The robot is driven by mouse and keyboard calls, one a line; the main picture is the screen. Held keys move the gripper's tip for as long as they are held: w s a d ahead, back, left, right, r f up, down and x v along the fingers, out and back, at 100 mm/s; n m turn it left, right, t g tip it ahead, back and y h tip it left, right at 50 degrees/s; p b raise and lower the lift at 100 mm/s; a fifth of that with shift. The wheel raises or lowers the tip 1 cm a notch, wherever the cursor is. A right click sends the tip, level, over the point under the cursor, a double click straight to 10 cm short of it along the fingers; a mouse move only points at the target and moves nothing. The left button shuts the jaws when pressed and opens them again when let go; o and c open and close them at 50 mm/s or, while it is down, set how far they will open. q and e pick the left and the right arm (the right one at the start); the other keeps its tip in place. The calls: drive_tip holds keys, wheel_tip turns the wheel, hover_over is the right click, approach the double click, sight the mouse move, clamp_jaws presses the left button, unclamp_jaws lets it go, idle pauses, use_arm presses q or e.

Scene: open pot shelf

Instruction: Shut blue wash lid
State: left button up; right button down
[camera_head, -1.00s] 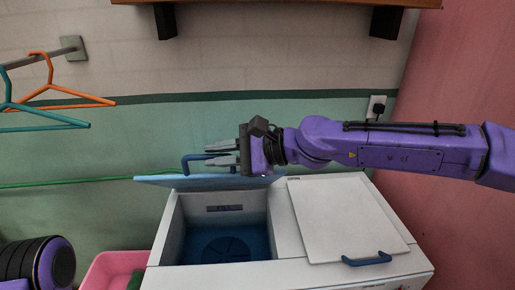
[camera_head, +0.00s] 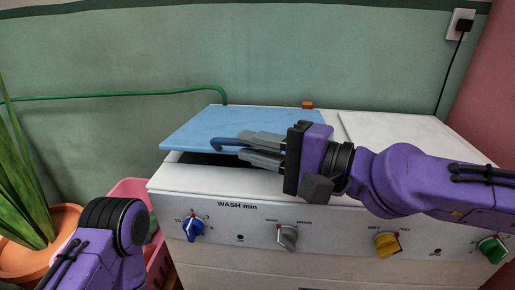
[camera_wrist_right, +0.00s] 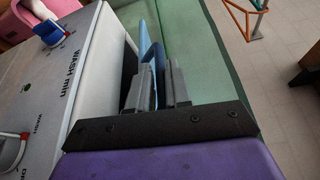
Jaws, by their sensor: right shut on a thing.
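The blue wash lid (camera_head: 230,122) is lowered over the left half of the white washing machine (camera_head: 330,200). Its front edge is still a little raised, and a dark gap shows beneath it. My right gripper (camera_head: 248,148) is shut on the lid's dark blue handle (camera_head: 222,142) at the front edge. In the right wrist view, the fingers (camera_wrist_right: 155,88) close around the handle, and the blue lid (camera_wrist_right: 147,45) runs away from them. The tub inside is hidden. My left arm shows at the lower left, but its gripper is out of view.
The white right lid (camera_head: 400,128) lies flat. Blue (camera_head: 193,228), grey (camera_head: 287,237), yellow (camera_head: 387,245) and green (camera_head: 492,249) knobs line the front panel. A pink basket (camera_head: 130,190) and a potted plant (camera_head: 30,240) stand at the left. A green hose (camera_head: 110,95) runs along the wall.

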drive_tip(key=shift+f, duration=0.3)
drive_tip(key=c, duration=1.1)
unclamp_jaws()
drive_tip(key=shift+c, duration=0.2)
drive_tip(key=p+v, duration=0.4)
drive_tip(key=v, duration=0.6)
drive_tip(key=shift+s+d+p, duration=0.2)
drive_tip(key=shift+d+p, duration=0.05)
drive_tip(key=shift+p, duration=0.15)
